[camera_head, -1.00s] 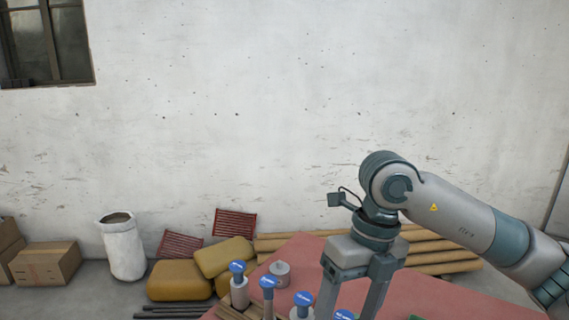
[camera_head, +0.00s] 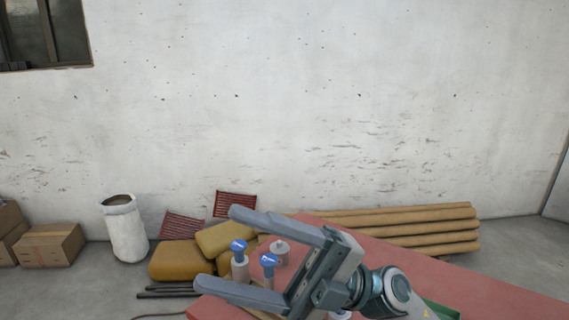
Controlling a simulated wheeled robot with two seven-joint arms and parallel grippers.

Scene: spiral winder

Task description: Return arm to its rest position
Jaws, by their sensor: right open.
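My right gripper (camera_head: 232,250) is in the lower middle of the head view. Its two long grey fingers are spread wide apart and point left, with nothing between them that I can see held. It appears in front of the red table (camera_head: 470,275). Two blue-topped posts (camera_head: 238,246) (camera_head: 269,261) show between the fingers in the picture; I cannot tell how far behind the fingers they stand. A grey round piece (camera_head: 280,250) sits beside them, partly behind the upper finger. The lower part of my right arm leaves the frame at the bottom. My left gripper is not in view.
Yellow sacks (camera_head: 180,261), red slatted panels (camera_head: 235,203) and stacked tan rolls (camera_head: 430,225) lie behind the table. A white bin (camera_head: 124,230) and cardboard boxes (camera_head: 50,245) stand at the left. A green item (camera_head: 441,309) is at the table's lower right.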

